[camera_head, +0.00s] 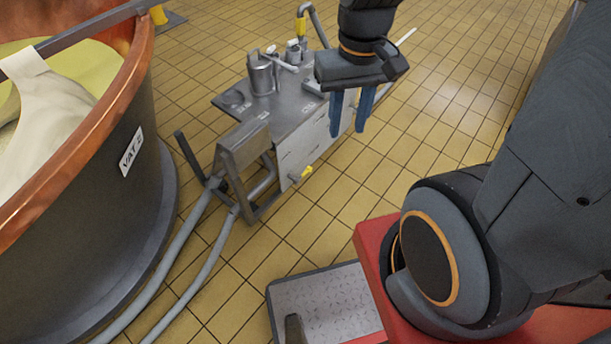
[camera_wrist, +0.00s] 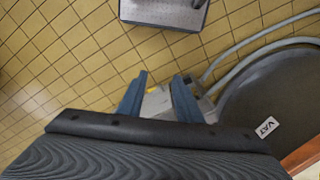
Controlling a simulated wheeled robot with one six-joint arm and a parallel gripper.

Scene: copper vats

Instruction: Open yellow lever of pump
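The pump (camera_head: 285,125) is a grey metal cart in the middle of the head view. A small yellow lever (camera_head: 304,172) sticks out low on its near side. A second yellow part (camera_head: 301,27) sits on the pipe at the pump's far end. My gripper (camera_head: 348,133) points down in front of the pump's right side, above and right of the low lever, apart from it. Its two blue fingers are spread with nothing between them. In the wrist view my gripper (camera_wrist: 160,75) frames part of the pump, where a yellow piece (camera_wrist: 152,89) shows; the fingers hide some of the pump.
A big copper-rimmed vat (camera_head: 130,190) labelled VAT stands at the left. Grey hoses (camera_head: 200,265) run along the floor from the pump. A grey textured platform (camera_head: 325,305) lies at the front. Tiled floor (camera_head: 420,130) is clear to the right.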

